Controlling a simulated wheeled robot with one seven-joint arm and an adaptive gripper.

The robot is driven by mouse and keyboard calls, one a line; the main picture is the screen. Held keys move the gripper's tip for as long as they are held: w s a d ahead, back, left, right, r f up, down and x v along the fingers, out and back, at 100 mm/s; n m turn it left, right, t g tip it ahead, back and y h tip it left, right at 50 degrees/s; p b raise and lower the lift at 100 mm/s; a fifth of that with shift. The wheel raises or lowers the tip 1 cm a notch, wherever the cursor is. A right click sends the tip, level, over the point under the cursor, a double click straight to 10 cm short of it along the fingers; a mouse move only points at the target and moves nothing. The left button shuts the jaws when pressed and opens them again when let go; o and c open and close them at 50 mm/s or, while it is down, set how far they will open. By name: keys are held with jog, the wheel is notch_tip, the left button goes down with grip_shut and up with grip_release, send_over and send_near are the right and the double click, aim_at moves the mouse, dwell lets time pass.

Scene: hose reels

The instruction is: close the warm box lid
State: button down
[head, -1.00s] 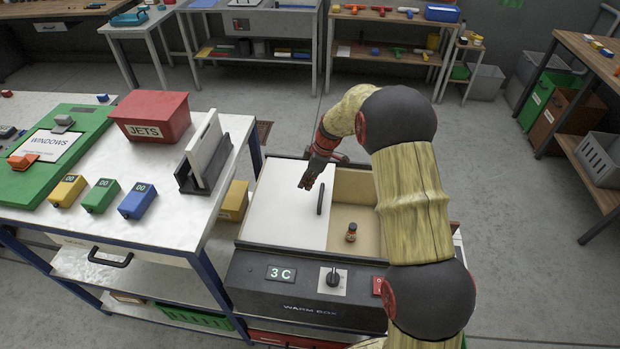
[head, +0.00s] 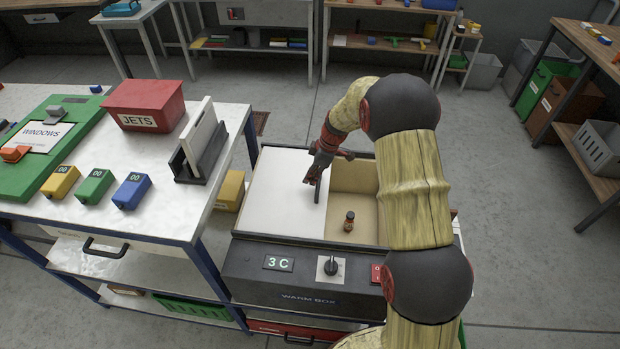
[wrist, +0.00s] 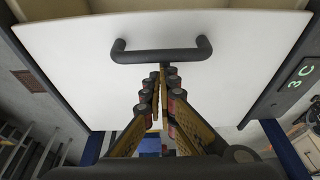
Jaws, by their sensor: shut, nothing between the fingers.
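The warm box (head: 300,282) is a dark case with a "3 C" display and a knob on its front. Its white sliding lid (head: 280,205) covers the left part of the top, and the right part is open. The lid's dark upright handle (head: 318,188) is near the lid's right edge. My gripper (head: 309,181) is shut and empty, just at the left of the handle's far end in the head view. In the wrist view the shut fingertips (wrist: 160,68) are just below the dark handle bar (wrist: 160,52); I cannot tell whether they touch it.
A small brown bottle (head: 349,221) stands inside the open tan compartment (head: 358,180). A workbench (head: 175,225) at the left holds a red JETS bin (head: 145,105), a rack with a white panel (head: 200,145) and several coloured blocks.

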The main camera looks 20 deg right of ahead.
jog(key=s+d+b, duration=0.2)
jog(key=s+d, duration=0.2)
jog(key=d, duration=0.7)
jog(key=s+d+b, duration=0.2)
jog(key=s+d, duration=0.3)
jog(key=d, duration=0.6)
jog(key=shift+s+d, duration=0.2)
jog(key=shift+d, duration=0.2)
notch_tip(320, 180, up, 9)
jog(key=a+p, duration=0.1)
jog(key=p, duration=0.1)
jog(key=shift+w+f, duration=0.15)
jog(key=shift+w, duration=0.1)
jog(key=shift+a, duration=0.1)
